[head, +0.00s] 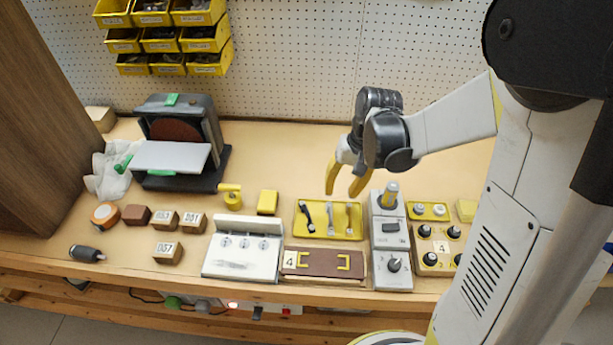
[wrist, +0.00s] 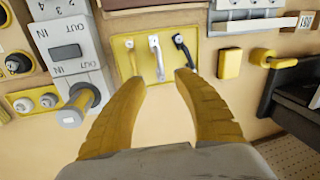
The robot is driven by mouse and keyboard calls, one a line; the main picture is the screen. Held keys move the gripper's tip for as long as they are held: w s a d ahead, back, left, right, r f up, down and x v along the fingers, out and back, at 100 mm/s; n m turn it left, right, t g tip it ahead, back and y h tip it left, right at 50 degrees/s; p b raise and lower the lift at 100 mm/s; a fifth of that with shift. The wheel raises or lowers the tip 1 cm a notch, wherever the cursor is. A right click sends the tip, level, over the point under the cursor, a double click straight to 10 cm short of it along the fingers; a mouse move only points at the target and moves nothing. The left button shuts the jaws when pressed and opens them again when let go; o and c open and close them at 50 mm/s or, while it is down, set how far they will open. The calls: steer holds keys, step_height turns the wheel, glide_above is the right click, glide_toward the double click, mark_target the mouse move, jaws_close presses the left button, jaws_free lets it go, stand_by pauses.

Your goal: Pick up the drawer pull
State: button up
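I cannot tell which is meant by the drawer pull. My gripper (head: 345,186) is open and empty above and behind the tray. In the wrist view its yellow fingertips (wrist: 160,80) straddle the tray's near edge, in line with the silver pull.
A yellow block (head: 267,202) is to the left, with a disc sander (head: 182,135) further back.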

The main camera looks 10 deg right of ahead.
mark_target(331, 212)
steer(key=f, duration=0.2)
steer(key=f+b, duration=0.2)
steer(key=f, duration=0.1)
steer(key=shift+a+f, duration=0.3)
steer(key=shift+a, duration=0.1)
steer(key=f+b, duration=0.2)
steer(key=f, duration=0.1)
steer(key=a+f+b, duration=0.1)
steer(key=f, duration=0.1)
steer(key=shift+w+a+f, duration=0.1)
steer(key=shift+w+f, duration=0.05)
steer(key=shift+w, duration=0.1)
jaws_close()
jaws_free()
steer(key=shift+r, duration=0.2)
